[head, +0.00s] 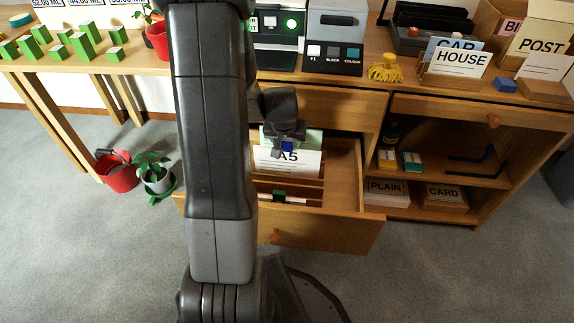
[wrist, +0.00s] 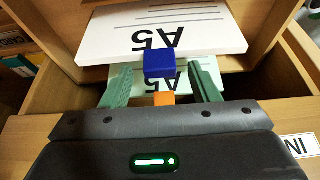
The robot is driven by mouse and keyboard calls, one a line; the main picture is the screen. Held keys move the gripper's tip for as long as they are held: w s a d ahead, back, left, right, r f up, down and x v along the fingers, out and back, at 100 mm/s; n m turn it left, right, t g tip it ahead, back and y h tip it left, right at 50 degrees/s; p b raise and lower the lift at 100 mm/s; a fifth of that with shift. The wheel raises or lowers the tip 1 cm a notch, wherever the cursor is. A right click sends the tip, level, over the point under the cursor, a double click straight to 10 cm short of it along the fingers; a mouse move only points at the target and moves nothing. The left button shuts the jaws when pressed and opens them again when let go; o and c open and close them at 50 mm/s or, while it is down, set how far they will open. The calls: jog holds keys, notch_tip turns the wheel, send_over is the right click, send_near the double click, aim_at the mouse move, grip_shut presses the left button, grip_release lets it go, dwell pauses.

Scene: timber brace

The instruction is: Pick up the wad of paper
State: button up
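A thick white block of paper marked A5 (head: 300,167) stands in the open drawer, with a blue knob (wrist: 159,66) on its edge. It fills the top of the wrist view (wrist: 215,38). A pale green A5 piece (wrist: 178,84) with an orange knob (wrist: 164,99) is beside it, nearer my gripper in the wrist view. My gripper (wrist: 161,82) is open, pointing down into the drawer. Its green fingers stand either side of the knobs, with gaps visible. I cannot tell whether the blue knob lies between the tips or beyond them. No crumpled white paper shows.
The drawer (head: 345,210) is pulled out, with dividers inside. PLAIN (head: 387,192) and CARD (head: 445,195) boxes sit on the right shelf. Carpet in front is clear.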

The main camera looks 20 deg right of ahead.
grip_shut()
